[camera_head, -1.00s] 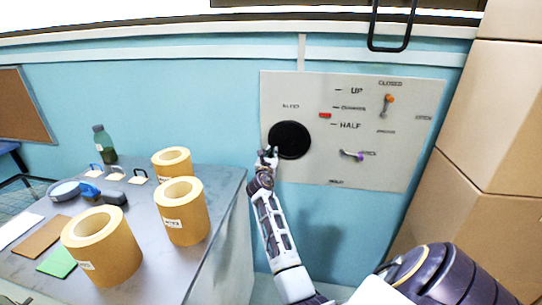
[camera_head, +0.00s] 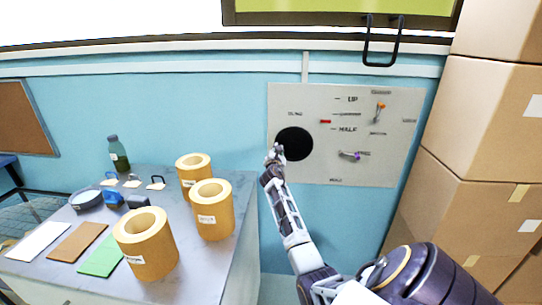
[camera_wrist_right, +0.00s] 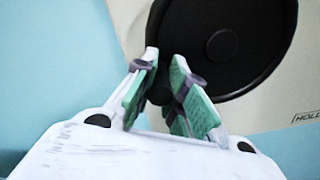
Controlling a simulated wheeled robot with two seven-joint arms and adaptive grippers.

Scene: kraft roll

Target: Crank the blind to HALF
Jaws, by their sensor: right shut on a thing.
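A round black crank disc (camera_head: 294,144) is mounted on the left part of a pale wall panel (camera_head: 345,174). My right gripper (camera_head: 275,152) is at the disc's lower left edge. In the right wrist view its green-padded fingers (camera_wrist_right: 168,98) are closed around a dark part at the disc's rim, mostly hidden between them. A red marker (camera_head: 325,121) sits beside the panel's scale, below the UP label (camera_head: 352,99) and slightly above the HALF label (camera_head: 348,129). The blind itself cannot be made out with certainty. My left gripper is not in view.
The panel also has an orange-tipped lever (camera_head: 380,106) and a purple-tipped lever (camera_head: 356,156). Several kraft rolls (camera_head: 213,212), a green bottle (camera_head: 118,153) and coloured sheets stand or lie on the grey table (camera_head: 205,272) at left. Cardboard boxes (camera_head: 480,110) are stacked at right.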

